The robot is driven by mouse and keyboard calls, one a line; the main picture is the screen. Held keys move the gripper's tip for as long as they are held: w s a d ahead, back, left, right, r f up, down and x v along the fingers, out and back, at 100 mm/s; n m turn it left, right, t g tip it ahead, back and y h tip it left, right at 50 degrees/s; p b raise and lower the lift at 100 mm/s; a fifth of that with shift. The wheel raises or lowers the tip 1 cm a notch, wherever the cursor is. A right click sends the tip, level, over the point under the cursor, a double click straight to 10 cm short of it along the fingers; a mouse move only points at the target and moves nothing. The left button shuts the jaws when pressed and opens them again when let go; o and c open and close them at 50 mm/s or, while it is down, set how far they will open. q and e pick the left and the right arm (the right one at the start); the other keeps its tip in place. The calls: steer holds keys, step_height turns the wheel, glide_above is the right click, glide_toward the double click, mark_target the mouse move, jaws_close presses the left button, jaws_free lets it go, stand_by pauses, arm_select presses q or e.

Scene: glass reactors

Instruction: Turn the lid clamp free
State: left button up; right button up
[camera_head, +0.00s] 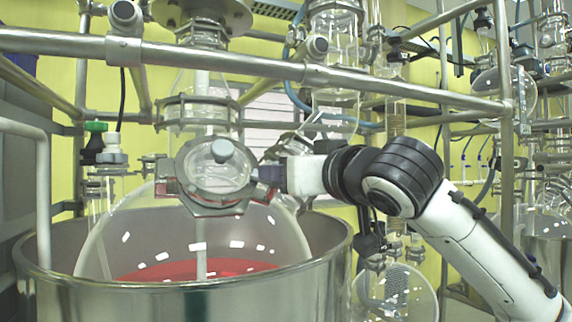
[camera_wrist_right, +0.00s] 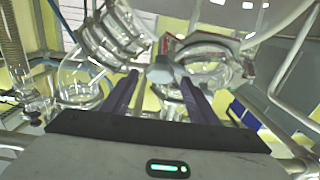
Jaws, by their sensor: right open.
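The round glass lid (camera_head: 205,172) sits on the side neck of the big glass reactor vessel (camera_head: 120,240), ringed by a grey metal clamp (camera_head: 212,208) with reddish edges. A grey clamp knob (camera_head: 222,150) stands out at the clamp. My right gripper (camera_head: 266,178) reaches in from the right beside the clamp. In the right wrist view, the open purple fingers (camera_wrist_right: 160,85) point toward the grey knob (camera_wrist_right: 165,70), which appears between their tips; whether they touch it is unclear. The clamp (camera_wrist_right: 172,44) and lid glass show just behind. My left gripper is not in view.
A thick metal rail (camera_head: 300,75) crosses above the lid and my right arm. The vessel stands in a large steel bath (camera_head: 185,302) with red liquid visible inside the glass. Glassware (camera_head: 395,290) hangs below my right arm. A green-capped fitting (camera_head: 96,127) stands left.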

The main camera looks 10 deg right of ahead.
steer(key=shift+x, duration=0.85)
steer(key=c, duration=1)
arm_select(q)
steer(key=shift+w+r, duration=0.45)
arm_select(e)
steer(key=shift+c, duration=0.2)
